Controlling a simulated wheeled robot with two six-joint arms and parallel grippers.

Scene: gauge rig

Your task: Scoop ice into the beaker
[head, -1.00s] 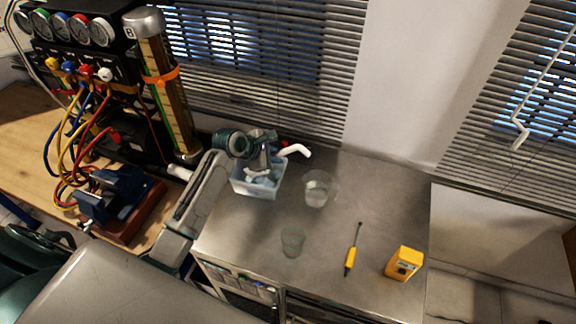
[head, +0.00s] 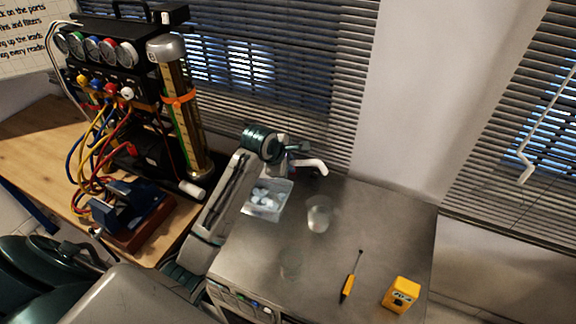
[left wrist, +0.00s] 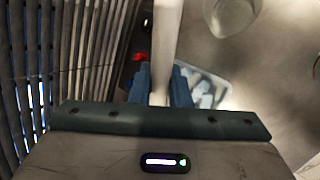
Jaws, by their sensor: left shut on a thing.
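My left gripper (head: 291,163) is shut on a white scoop (head: 313,166), just above the back edge of a clear tub (head: 250,208) that holds pale ice (head: 268,194). In the left wrist view the blue fingers (left wrist: 160,88) close around the white handle (left wrist: 167,40), which runs up out of the picture. The scoop's bowl does not show clearly, so I cannot tell whether it carries ice. A clear beaker (head: 319,214) stands upright on the bench to the right of the tub; part of it shows in the left wrist view (left wrist: 232,12). My right gripper is not in view.
A faint clear glass (head: 290,265) stands nearer the front of the steel bench (head: 330,260). A yellow-handled screwdriver (head: 349,283) and a yellow meter (head: 401,295) lie to the right. Window blinds (head: 300,90) are close behind. A gauge rig (head: 120,95) stands at left.

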